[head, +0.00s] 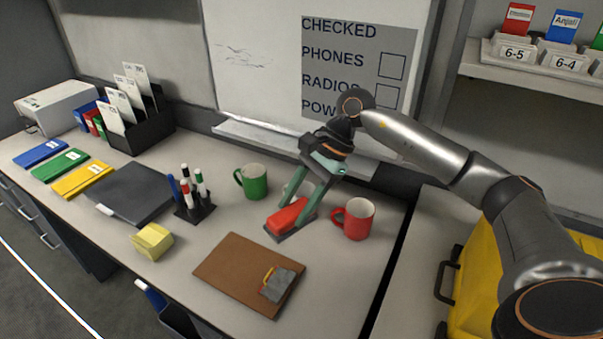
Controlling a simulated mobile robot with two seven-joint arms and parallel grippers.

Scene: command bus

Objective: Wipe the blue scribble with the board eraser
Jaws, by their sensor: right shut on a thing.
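The whiteboard (265,85) stands at the back wall with a thin, faint blue-grey scribble (240,54) on its left part. The board eraser (286,216), red on top with a dark underside, is at the desk's middle right. My right gripper (300,206) reaches down from above with its green fingers shut on the eraser. The eraser is at or just above the desk; I cannot tell if it touches. My left gripper is not in view.
A red mug (357,219) stands close right of the eraser, a green mug (254,181) to its left. A brown clipboard (240,271) lies in front. A pen holder (195,208) with several markers is further left. A ledge (262,137) runs under the whiteboard.

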